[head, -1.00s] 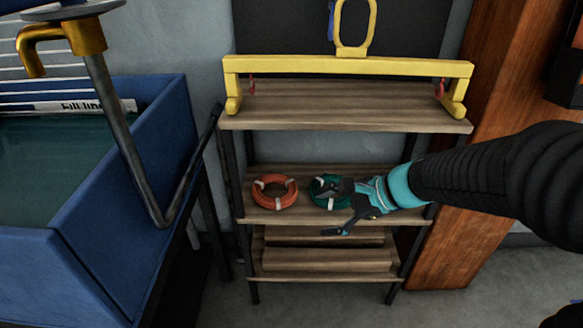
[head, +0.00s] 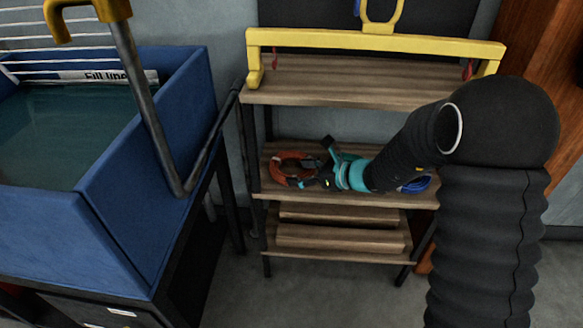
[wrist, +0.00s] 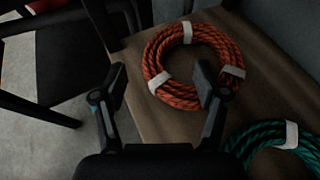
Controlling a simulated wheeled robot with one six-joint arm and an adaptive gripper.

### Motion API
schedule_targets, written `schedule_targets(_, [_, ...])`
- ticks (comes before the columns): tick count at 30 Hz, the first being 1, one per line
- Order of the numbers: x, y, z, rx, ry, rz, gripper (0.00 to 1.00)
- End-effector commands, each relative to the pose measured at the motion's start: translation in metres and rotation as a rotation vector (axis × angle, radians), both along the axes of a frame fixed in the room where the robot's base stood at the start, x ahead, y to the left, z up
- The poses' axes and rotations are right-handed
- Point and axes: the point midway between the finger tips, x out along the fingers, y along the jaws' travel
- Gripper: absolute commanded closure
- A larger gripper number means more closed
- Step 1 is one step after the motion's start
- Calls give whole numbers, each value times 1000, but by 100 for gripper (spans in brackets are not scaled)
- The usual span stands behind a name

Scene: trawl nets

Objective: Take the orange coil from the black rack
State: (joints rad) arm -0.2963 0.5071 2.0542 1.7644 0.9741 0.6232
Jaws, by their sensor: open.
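The orange coil (head: 290,166) lies flat on the left part of the middle shelf of the black rack (head: 262,180), partly behind my gripper in the head view. In the wrist view the orange coil (wrist: 176,82) shows as a rope ring with white bands. My gripper (wrist: 160,82) is open, its fingers spread, with nothing held. The right finger overlaps the coil's right side in the picture, and the left finger is left of the coil, over the shelf edge. I cannot tell whether a finger touches the coil.
A green coil (wrist: 275,145) lies right of the orange one in the wrist view. A blue coil (head: 416,184) shows behind my arm. A yellow beam (head: 370,40) rests on the top shelf. A blue water tank (head: 150,170) stands left of the rack.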

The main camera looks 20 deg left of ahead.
Motion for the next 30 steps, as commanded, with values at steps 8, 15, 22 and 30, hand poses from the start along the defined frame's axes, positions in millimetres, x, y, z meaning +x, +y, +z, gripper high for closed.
schedule_targets(8, [4,18,-8,0,-1,0,27])
schedule_targets(15, [8,37,-19,-1,1,2,27])
schedule_targets(22, [13,61,-30,0,-1,0,27])
schedule_targets(30, [14,62,-31,0,-1,-1,40])
